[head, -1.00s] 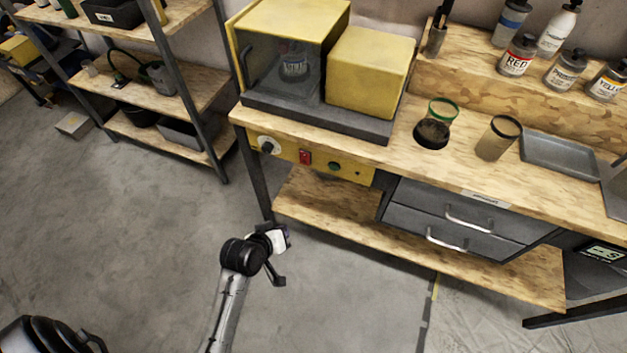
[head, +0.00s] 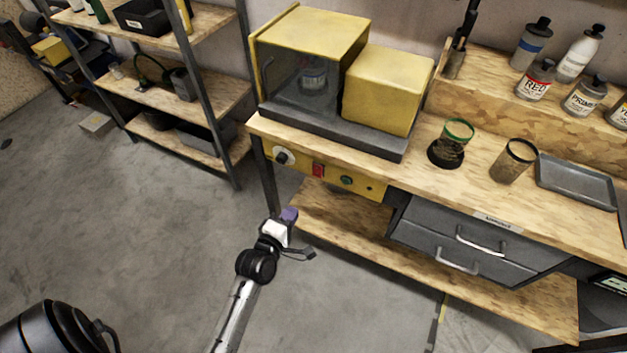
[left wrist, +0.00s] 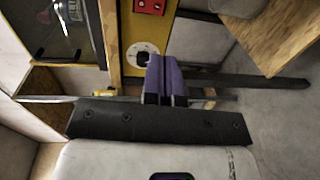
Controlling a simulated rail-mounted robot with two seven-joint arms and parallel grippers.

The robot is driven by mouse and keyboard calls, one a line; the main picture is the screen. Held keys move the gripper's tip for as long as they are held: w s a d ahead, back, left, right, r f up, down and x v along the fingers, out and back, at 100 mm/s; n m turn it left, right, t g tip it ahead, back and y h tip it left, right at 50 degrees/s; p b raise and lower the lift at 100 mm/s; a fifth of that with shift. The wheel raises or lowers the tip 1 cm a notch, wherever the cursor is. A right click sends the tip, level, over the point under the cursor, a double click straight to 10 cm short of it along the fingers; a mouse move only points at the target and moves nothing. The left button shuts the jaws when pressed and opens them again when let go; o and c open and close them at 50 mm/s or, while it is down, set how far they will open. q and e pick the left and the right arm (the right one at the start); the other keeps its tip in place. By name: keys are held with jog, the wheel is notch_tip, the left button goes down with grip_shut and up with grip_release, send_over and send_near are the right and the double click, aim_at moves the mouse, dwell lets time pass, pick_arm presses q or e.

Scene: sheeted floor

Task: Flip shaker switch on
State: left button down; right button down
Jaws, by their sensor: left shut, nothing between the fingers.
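The shaker is a yellow cabinet (head: 318,36) with a clear front and a bottle inside, on the left of the bench. Below the bench top's front edge is a yellow control panel (head: 372,188). It carries a white dial (head: 283,157), a red switch (head: 318,170) and a green button (head: 347,181). My left gripper (head: 289,214) is shut and empty, below and in front of the panel, apart from it. In the left wrist view its purple fingers (left wrist: 165,78) are together, beside the dial (left wrist: 142,54); the red switch (left wrist: 150,6) is at the top edge. The switch's position is too small to tell.
A yellow box (head: 388,88) stands beside the shaker. Cups (head: 513,162), a grey tray (head: 578,183) and several bottles are further right. The bench's front leg (head: 266,185) and lower shelf (head: 350,232) are close to the gripper. Open floor lies left, before a shelf rack (head: 215,95).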

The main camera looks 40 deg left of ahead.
pick_arm(q)
jog(key=b, duration=0.4)
send_near(317, 175)
jog(key=x, duration=0.5)
jog(key=shift+w+f, duration=0.15)
jog(key=shift+w, duration=0.1)
jog(key=shift+x, duration=1)
